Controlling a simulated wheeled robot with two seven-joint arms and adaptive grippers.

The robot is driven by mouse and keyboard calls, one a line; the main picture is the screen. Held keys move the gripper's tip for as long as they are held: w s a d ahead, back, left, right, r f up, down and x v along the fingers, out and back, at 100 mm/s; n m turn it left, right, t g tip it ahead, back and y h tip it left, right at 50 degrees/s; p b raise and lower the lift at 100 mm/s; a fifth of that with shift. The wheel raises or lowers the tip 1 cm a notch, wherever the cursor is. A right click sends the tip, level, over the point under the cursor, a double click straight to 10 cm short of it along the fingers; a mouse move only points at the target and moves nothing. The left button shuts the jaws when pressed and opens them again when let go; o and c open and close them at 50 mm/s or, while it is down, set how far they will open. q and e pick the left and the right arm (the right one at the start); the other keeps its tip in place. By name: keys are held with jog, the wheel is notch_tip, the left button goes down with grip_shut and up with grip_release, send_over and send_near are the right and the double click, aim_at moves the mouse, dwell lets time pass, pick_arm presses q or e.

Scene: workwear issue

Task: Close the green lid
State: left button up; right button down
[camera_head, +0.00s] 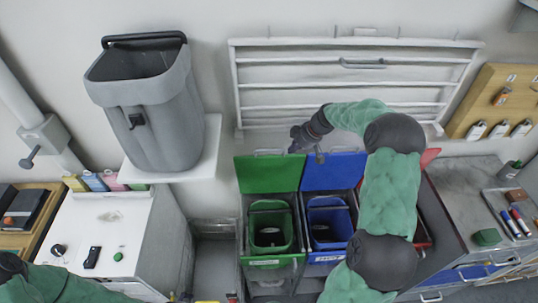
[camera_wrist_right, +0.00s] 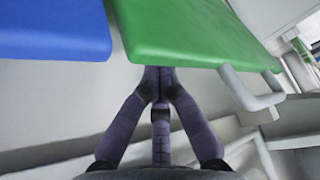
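The green lid (camera_head: 268,175) stands raised at the back of the green bin (camera_head: 262,264), whose opening is uncovered. A grey handle shows along the lid's top edge. My right gripper (camera_head: 306,147) is at the lid's top right corner, beside the blue lid (camera_head: 335,170). In the right wrist view, my right gripper's fingers (camera_wrist_right: 159,76) come together at the edge of the green lid (camera_wrist_right: 195,35), to the left of its handle (camera_wrist_right: 250,95). The fingertips are partly hidden there, and I cannot tell whether they touch the lid. My left gripper is out of view.
The blue bin (camera_head: 328,222) stands right of the green one, also with its lid raised. A red lid (camera_head: 430,157) is partly hidden behind my right arm. A slatted white wall panel (camera_head: 280,75) is behind the bins. A grey bin (camera_head: 160,110) sits on a shelf at left.

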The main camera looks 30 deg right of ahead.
jog(key=shift+s+a+b, duration=1.6)
jog(key=shift+s+b, duration=0.35)
jog(key=shift+s, duration=1.05)
notch_tip(320, 180, up, 10)
jog(key=p, duration=0.4)
jog(key=shift+f+p, duration=0.25)
jog(key=shift+p, duration=0.05)
jog(key=shift+w, duration=0.1)
